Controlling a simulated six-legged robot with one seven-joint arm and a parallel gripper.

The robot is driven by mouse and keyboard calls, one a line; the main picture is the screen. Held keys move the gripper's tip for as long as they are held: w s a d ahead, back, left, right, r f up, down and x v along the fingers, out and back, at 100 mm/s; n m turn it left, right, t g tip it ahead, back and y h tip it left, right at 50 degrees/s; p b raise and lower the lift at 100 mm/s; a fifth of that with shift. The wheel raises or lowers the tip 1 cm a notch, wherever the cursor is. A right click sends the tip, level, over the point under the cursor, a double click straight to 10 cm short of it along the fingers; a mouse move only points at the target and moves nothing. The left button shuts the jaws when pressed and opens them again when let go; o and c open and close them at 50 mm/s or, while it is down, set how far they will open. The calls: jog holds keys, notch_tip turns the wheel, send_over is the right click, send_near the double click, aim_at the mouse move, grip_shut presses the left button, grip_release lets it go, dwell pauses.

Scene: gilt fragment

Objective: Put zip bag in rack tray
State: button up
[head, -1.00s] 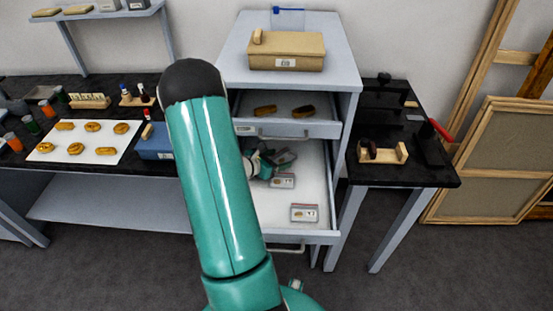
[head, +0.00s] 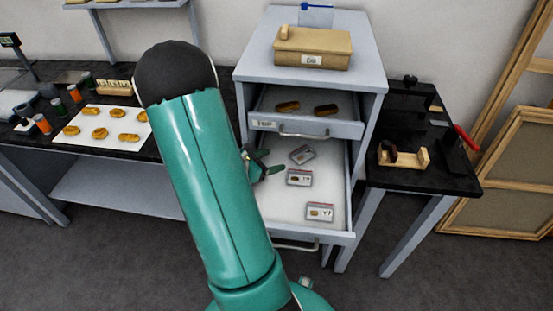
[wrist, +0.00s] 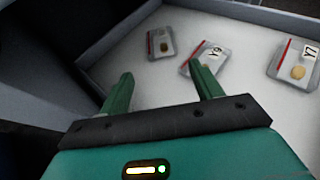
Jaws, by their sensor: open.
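Three small clear zip bags with red strips lie in the white lower tray (head: 275,205) of the grey rack. The rear bag (head: 302,155) lies nearest my gripper. The middle bag (head: 299,178) reads Y9 in the wrist view (wrist: 203,60), and the front bag (head: 320,212) reads Y7 (wrist: 297,62). My gripper (head: 268,169) is over the tray's left side, its fingers apart and empty. In the wrist view, the rear bag (wrist: 160,43) lies beyond the open fingers (wrist: 161,75), touching neither. My arm hides part of the tray's left edge.
The upper drawer (head: 345,130) above the tray holds two brown pieces. A tan box (head: 312,52) and a clear bag with a blue strip (head: 317,14) are on the cabinet top. Black benches stand left and right (head: 420,180).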

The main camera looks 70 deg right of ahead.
jog(key=shift+w+a+r, duration=0.1)
jog(key=shift+w+a, duration=0.05)
jog(key=shift+a, duration=0.05)
jog(key=w+a+r+m+t+y, duration=0.2)
jog(key=w+a+r+m, duration=0.2)
jog(key=a+r, duration=0.45)
jog(key=w+a+r+m+t+y, duration=0.25)
jog(key=w+a+r+m, duration=0.2)
jog(key=a, duration=0.65)
jog(key=a+r+m+t+y, duration=0.1)
jog(key=a+r+t+y, duration=0.2)
jog(key=a, duration=0.9)
jog(key=a+r+m+t+y, duration=0.2)
jog(key=a+r+t+y, duration=0.2)
jog(key=a, duration=0.9)
notch_tip(320, 180, up, 4)
jog(key=shift+w+f+t, duration=0.1)
jog(key=shift+w+t, duration=0.2)
jog(key=shift+t, duration=0.35)
jog(key=c, duration=0.6)
jog(key=shift+d, duration=0.2)
jog(key=shift+c, duration=0.2)
